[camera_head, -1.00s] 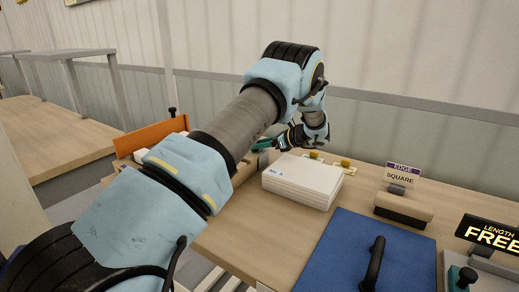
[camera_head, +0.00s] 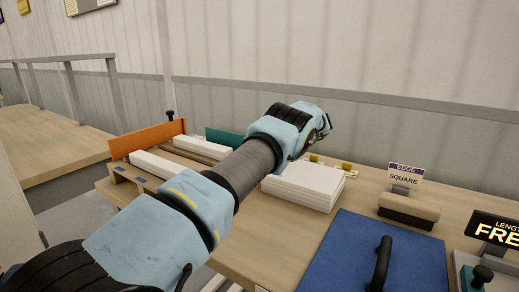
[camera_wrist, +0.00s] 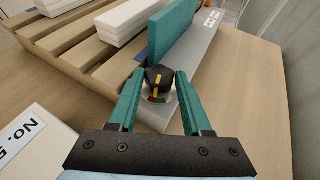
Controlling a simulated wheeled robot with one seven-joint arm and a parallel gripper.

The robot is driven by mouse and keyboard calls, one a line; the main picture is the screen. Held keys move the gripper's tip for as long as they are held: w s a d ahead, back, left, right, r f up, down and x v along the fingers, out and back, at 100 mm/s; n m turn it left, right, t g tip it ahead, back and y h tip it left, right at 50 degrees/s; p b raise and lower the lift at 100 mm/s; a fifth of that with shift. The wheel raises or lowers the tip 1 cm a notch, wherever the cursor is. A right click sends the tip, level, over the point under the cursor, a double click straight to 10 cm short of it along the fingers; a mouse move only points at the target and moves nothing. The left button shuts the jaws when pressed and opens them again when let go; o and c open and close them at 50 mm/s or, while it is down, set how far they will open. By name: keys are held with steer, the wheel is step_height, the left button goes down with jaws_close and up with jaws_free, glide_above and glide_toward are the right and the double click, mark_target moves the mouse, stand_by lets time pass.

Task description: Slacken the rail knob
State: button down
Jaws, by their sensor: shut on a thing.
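The rail knob (camera_wrist: 159,78) is black with a yellow stripe, in the middle of the wrist view. Under it shows a small dial with red and green parts. It sits on a grey metal strip (camera_wrist: 205,62) beside an upright teal rail (camera_wrist: 172,36). My gripper (camera_wrist: 159,76) has its teal fingers on either side of the knob and is shut on it. In the head view my arm hides the gripper and the knob; part of the teal rail (camera_head: 224,138) shows behind the arm.
A slatted wooden rack with white bars (camera_head: 171,166) and an orange board (camera_head: 148,139) stands left. A white stack (camera_head: 305,186) lies just right of my arm, marked "NO. 5" in the wrist view (camera_wrist: 30,150). A blue lid (camera_head: 350,260) with a black handle is at front right.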

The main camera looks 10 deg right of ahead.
stand_by(0.4)
steer(key=shift+c, duration=1.7)
jaws_free()
